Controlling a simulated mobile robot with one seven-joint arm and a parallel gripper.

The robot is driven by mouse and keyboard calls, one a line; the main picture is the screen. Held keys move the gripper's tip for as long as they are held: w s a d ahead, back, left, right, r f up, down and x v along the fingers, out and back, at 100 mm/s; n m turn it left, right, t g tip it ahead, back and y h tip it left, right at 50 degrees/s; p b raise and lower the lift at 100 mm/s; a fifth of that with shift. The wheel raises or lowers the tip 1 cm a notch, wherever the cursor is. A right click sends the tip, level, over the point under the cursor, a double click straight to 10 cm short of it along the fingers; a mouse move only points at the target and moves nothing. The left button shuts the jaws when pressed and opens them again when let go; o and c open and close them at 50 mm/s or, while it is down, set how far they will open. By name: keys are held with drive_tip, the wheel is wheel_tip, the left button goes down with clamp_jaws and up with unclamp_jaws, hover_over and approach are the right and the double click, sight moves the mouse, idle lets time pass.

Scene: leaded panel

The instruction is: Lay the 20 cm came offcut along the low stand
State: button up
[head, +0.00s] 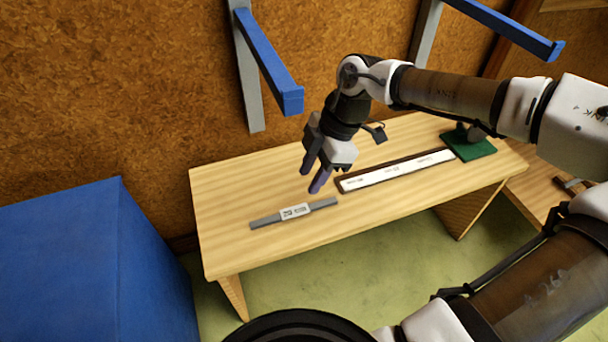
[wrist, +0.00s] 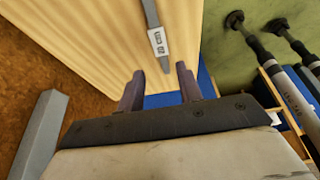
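The came offcut (head: 295,212), a short grey strip with a white printed label at its middle, lies flat on the wooden bench, left of centre. It also shows in the wrist view (wrist: 158,42), ahead of the fingers. A long, low dark-edged piece with a white, marked top (head: 397,171) lies to its right; it may be the low stand, but I cannot tell for sure. My gripper (head: 312,174) is above the bench, near the offcut's right end. In the wrist view my gripper's two dark fingers (wrist: 158,84) are apart with nothing between them.
A green block (head: 468,145) with a grey piece on it stands at the bench's right end. Blue wall brackets (head: 268,62) jut out above the bench (head: 222,190). A big blue box (head: 70,260) stands at the left. The bench's left end is clear.

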drive_tip(key=shift+p+v, duration=0.65)
drive_tip(key=shift+v, duration=0.7)
